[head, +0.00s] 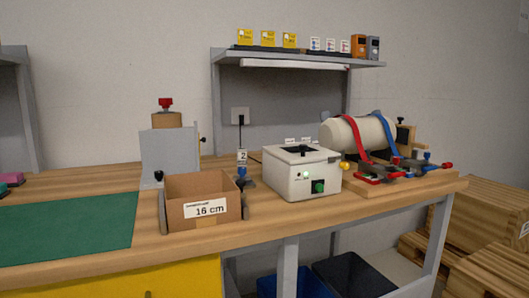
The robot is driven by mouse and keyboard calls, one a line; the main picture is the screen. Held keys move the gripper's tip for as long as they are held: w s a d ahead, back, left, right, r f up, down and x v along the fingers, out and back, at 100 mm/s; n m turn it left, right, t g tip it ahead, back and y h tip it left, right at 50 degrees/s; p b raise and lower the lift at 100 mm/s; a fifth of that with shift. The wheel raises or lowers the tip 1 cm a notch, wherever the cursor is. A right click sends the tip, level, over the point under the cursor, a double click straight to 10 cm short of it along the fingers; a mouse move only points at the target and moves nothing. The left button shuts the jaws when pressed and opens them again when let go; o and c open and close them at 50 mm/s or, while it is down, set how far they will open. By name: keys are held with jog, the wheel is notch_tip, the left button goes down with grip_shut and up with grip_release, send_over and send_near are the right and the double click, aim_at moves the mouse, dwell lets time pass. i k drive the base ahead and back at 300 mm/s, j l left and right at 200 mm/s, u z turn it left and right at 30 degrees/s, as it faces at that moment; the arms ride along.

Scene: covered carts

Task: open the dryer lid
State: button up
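A white box-shaped device (301,177), which looks like the dryer, stands on the wooden workbench right of the picture's middle. My gripper is not visible in the head view.
A green mat (70,228) covers the bench's left. Red and blue clamps sit on a wooden base (425,180) at right. A shelf (290,57) hangs above.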

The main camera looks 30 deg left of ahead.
aim_at(295, 153)
jog(key=u, duration=1.2)
